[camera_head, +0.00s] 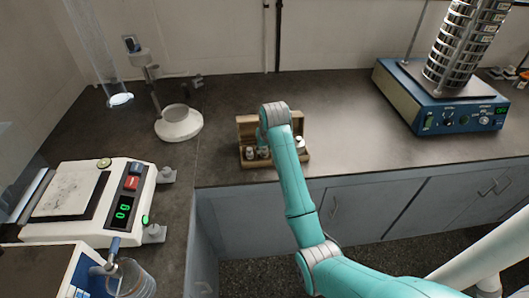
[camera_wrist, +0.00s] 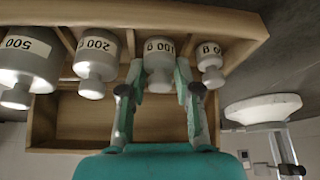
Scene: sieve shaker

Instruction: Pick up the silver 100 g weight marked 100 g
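The silver 100 g weight (camera_wrist: 159,58) stands in a slot of the wooden box (camera_wrist: 70,122), with its label upside down in the wrist view. My gripper (camera_wrist: 160,80) is open, with one finger on each side of this weight's knob and neck. Narrow gaps seem to show between the fingers and the metal; contact is hard to judge. In the head view the box (camera_head: 246,127) sits on the dark counter. My arm covers much of it, and I cannot pick out the 100 g weight there.
A 200 g weight (camera_wrist: 96,62) and a 500 weight (camera_wrist: 27,60) stand on one side, a smaller weight (camera_wrist: 209,60) close on the other. A balance (camera_head: 85,200) is at left, a white round stand (camera_head: 179,124) behind it, a sieve shaker (camera_head: 440,105) at right.

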